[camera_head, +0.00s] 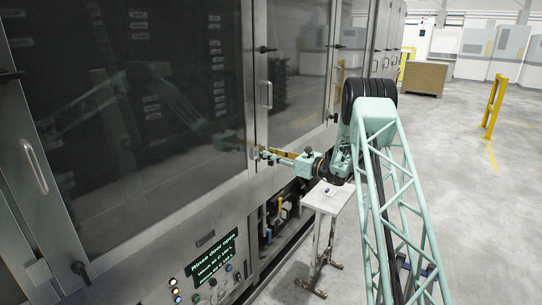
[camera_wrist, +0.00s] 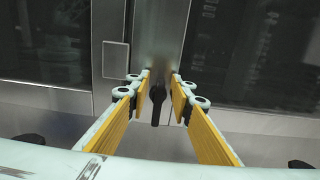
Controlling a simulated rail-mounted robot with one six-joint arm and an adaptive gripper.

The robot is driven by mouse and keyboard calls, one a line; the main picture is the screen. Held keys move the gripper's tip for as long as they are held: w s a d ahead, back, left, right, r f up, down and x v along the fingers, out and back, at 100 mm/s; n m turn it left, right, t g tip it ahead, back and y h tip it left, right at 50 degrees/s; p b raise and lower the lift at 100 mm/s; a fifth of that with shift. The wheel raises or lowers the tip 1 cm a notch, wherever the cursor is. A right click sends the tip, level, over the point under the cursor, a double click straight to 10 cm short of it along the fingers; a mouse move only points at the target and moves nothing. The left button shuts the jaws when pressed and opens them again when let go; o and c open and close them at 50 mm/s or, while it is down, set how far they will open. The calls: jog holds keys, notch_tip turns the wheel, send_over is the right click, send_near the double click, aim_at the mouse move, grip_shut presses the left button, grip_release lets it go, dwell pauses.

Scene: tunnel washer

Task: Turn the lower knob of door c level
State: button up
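The knob (camera_wrist: 158,103) at my gripper is a black lever on the grey metal post between two dark glass door panels. In the wrist view its bar hangs down, close to upright in the picture. My gripper (camera_wrist: 161,77) has its two yellow-sided fingers apart, one on each side of the knob, with visible gaps and nothing held. In the head view my gripper (camera_head: 258,153) reaches left to the low part of the door post, and the knob there is hard to make out behind the fingertips.
An upper black knob (camera_head: 265,49) lies about level on the same post, above a bar handle (camera_head: 266,95). Another black knob (camera_head: 81,271) is at lower left. A lit control panel (camera_head: 212,257) sits below the doors. A small white table (camera_head: 328,198) stands beneath my arm. Open floor lies right.

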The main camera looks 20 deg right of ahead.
dwell(0.3)
grip_shut()
jog(key=shift+w+m+p, duration=0.1)
jog(key=shift+m+p, duration=0.25)
jog(key=shift+m, duration=0.05)
jog(key=shift+w+d+f+m+p, duration=0.2)
jog(key=shift+d+f+m+p, duration=0.25)
jog(key=shift+m+p, duration=1.8)
jog(key=shift+w+d+f+m+p, duration=0.4)
jog(key=shift+m+p, duration=0.55)
jog(key=shift+m, duration=2.55)
jog(key=shift+w+d+f+m+p, duration=0.1)
jog(key=shift+d+f+m+p, duration=0.3)
jog(key=shift+m+p, duration=1.85)
jog(key=shift+a+f+m+b, duration=0.1)
jog(key=shift+f+m+b, duration=0.05)
jog(key=shift+m+b, duration=0.5)
